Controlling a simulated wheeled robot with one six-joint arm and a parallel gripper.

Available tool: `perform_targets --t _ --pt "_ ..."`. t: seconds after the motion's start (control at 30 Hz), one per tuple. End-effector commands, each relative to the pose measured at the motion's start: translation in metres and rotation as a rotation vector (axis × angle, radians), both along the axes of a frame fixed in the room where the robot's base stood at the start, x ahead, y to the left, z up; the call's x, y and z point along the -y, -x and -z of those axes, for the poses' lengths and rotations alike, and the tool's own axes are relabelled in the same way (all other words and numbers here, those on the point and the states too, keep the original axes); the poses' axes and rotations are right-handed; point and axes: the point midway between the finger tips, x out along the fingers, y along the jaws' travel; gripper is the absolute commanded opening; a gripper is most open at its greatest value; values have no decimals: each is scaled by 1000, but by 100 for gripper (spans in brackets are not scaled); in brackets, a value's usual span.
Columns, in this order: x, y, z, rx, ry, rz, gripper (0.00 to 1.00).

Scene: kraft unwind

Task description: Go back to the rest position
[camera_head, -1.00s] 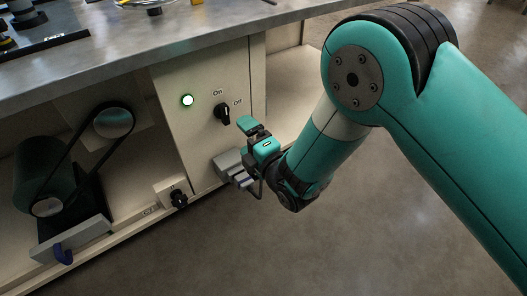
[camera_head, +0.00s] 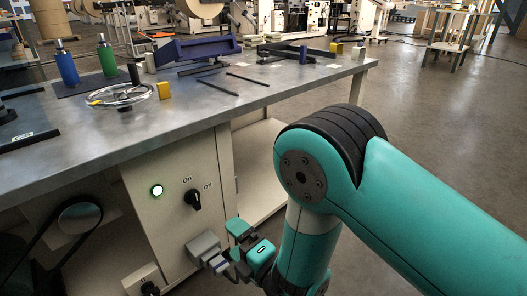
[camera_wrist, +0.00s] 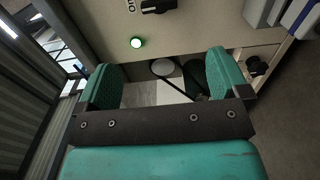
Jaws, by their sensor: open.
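My gripper (camera_head: 238,238) is low in front of the cream cabinet under the workbench, at the end of my teal arm. In the wrist view my gripper (camera_wrist: 165,82) shows two teal fingers spread wide, with nothing between them. The lamp also shows in the wrist view (camera_wrist: 137,42). A grey block-shaped fitting (camera_head: 207,250) on the cabinet is close beside my gripper; I cannot tell whether they touch.
A belt drive (camera_head: 75,218) is at lower left.

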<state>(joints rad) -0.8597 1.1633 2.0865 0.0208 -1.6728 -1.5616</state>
Motion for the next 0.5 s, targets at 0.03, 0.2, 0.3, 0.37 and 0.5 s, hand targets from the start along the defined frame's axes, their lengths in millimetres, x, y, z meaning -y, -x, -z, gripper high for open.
perform_targets --t 0.03,0.2,0.3,0.37,0.5 --pt "1 -4 -6 -17 -4 8 94" --pt "14 -34 -54 -275 -52 90 94" --pt "35 -49 -97 -542 -109 175 94" --pt "51 -51 -122 -713 -148 232 94" --pt "93 -35 -180 -1090 -232 369 94"
